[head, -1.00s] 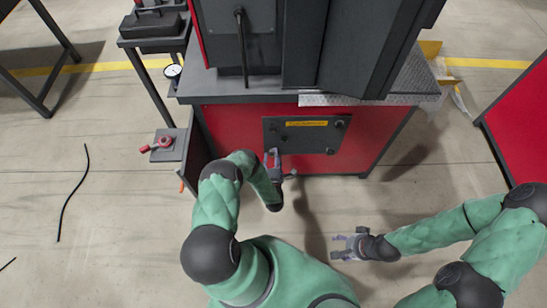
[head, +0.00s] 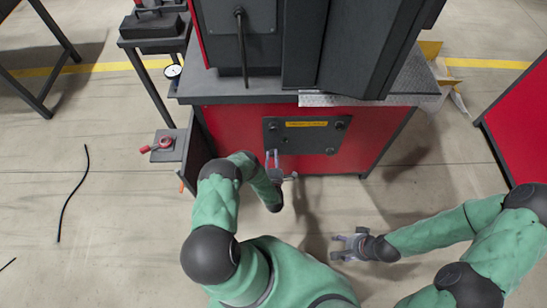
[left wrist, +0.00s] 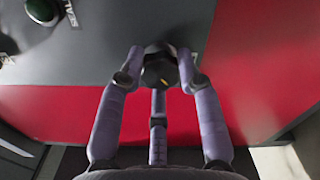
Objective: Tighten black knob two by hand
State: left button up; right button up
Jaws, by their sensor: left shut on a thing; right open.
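A dark panel (head: 305,140) with a yellow label is on the red front of the machine. Black knobs sit near its corners, such as the upper right knob (head: 340,125) and the lower right knob (head: 330,151). My left gripper (head: 272,155) is at the panel's lower left corner. In the left wrist view its fingers are closed around a black knob (left wrist: 160,68) with a small yellow mark. The knob's number cannot be read. My right gripper (head: 340,244) is open and empty, above the floor at lower right, away from the panel.
A green round part (left wrist: 41,10) shows at upper left in the wrist view. A side shelf (head: 168,147) with a red-handled item stands left of the machine. A black cable (head: 68,200) lies on the floor. The floor in front of the machine is mostly clear.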

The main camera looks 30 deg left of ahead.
pick_arm(q)
jog(key=m, duration=1.2)
jog(key=shift+f+m, duration=0.1)
jog(key=shift+m, duration=0.3)
jog(key=shift+s, duration=0.1)
jog(key=o, duration=1.2)
jog(key=shift+c, duration=0.2)
jog(key=v, duration=1.2)
